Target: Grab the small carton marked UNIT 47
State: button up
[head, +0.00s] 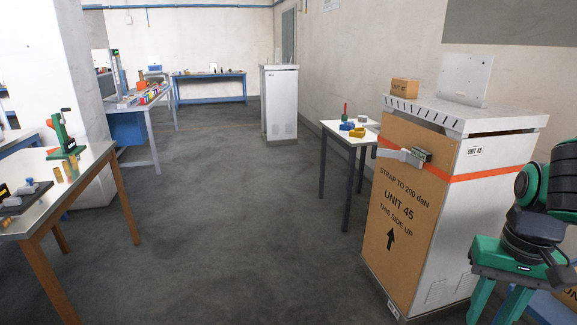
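A small brown carton (405,88) sits on top of the tall cabinet, near the left end of its slotted top. Dark print on its front seems to read UNIT 47, but it is small. My gripper (498,312) is at the lower right, green with fingers pointing down. Its fingers stand apart with nothing seen between them, and their tips reach the bottom edge of the picture. It is in front of the cabinet's right side, well below and to the right of the carton.
The middle floor (230,220) is clear. A workbench (95,170) stands left.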

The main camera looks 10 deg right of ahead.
aim_at(404, 88)
jog(key=z, duration=0.2)
jog(key=i, duration=0.9)
jog(key=z, duration=0.25)
